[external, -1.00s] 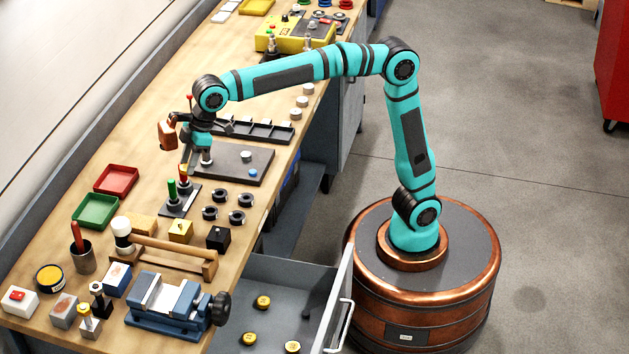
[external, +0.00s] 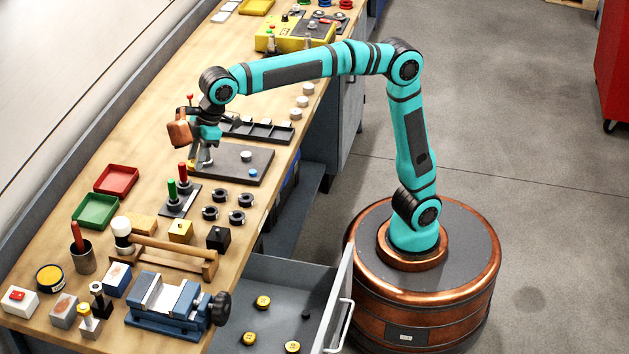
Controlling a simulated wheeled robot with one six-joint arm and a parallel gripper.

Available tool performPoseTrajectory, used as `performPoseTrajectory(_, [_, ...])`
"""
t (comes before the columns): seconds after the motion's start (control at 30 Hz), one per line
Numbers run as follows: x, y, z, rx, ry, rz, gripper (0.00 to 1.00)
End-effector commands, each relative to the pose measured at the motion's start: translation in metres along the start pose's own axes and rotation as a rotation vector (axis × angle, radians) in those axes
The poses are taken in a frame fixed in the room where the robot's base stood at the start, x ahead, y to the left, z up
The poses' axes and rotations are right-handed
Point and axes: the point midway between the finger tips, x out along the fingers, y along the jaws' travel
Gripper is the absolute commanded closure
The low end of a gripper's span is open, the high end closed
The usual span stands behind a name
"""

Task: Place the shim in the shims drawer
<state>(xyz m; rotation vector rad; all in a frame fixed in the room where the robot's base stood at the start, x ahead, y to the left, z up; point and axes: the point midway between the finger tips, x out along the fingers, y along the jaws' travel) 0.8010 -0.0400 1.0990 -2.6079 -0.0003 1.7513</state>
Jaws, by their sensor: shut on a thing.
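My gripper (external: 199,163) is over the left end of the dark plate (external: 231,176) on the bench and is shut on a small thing. A little yellow shows at the fingertips, but the held thing is too small and too covered to make out; I cannot tell surely that it is the shim. The open grey drawer (external: 283,287) is at the bottom, below the bench's right edge and well away from my gripper. Several small yellow round pieces (external: 263,302) lie in it. I cannot read a label on the drawer.
A peg stand (external: 180,203) with a red and a green peg is just in front of my gripper. Black rings (external: 211,213), a wooden rack (external: 175,257) and a blue vise (external: 167,308) stand between there and the drawer. A black divided tray (external: 262,131) lies behind.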

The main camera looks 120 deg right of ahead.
Motion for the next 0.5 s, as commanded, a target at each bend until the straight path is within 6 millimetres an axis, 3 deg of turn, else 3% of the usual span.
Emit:
performPoseTrajectory(0.27, [-0.008, -0.056, 0.016, -0.005, -0.004, -0.002, 0.94])
performPoseTrajectory(0.5, [-0.021, -0.128, 0.045, -0.005, -0.005, -0.002, 0.94])
